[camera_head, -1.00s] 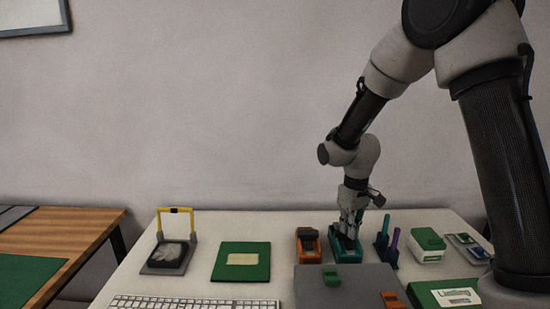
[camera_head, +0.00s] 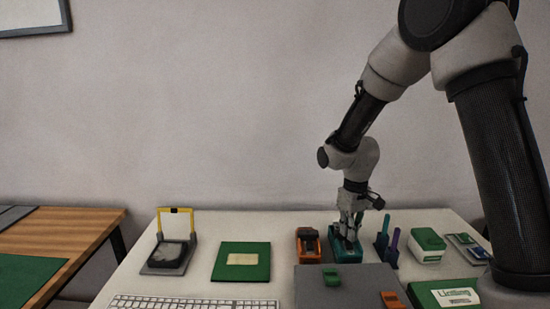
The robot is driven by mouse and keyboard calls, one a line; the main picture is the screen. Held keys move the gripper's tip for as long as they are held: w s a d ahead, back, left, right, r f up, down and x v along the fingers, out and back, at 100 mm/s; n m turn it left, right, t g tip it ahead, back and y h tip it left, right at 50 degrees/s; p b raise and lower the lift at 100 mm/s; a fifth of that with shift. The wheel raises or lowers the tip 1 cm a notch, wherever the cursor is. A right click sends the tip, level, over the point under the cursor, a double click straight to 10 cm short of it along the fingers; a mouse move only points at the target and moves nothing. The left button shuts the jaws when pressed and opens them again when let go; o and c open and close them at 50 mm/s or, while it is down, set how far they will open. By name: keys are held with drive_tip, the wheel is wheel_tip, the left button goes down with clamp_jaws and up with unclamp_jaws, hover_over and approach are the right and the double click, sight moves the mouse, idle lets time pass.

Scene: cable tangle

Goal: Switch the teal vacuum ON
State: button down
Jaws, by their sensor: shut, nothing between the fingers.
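The teal vacuum (camera_head: 346,258) sits on the white table, right of an orange device of similar shape (camera_head: 308,246). My gripper (camera_head: 347,238) points straight down over the teal vacuum's top, with its fingertips at or just above the dark part there. The fingers are shut with nothing between them. The gripper hides much of the vacuum's top, so I cannot see its switch or whether it is on. Whether the fingertips touch it I cannot tell.
Close on the right stand a blue and a purple upright tool (camera_head: 388,242) and a white box with a green lid (camera_head: 428,246). A grey box (camera_head: 350,290) with green and orange blocks lies in front. A green mat (camera_head: 242,262) and keyboard (camera_head: 195,302) are further left.

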sight(348, 241)
drive_tip(key=shift+f, duration=0.1)
wheel_tip(348, 241, up, 7)
idle(0.9)
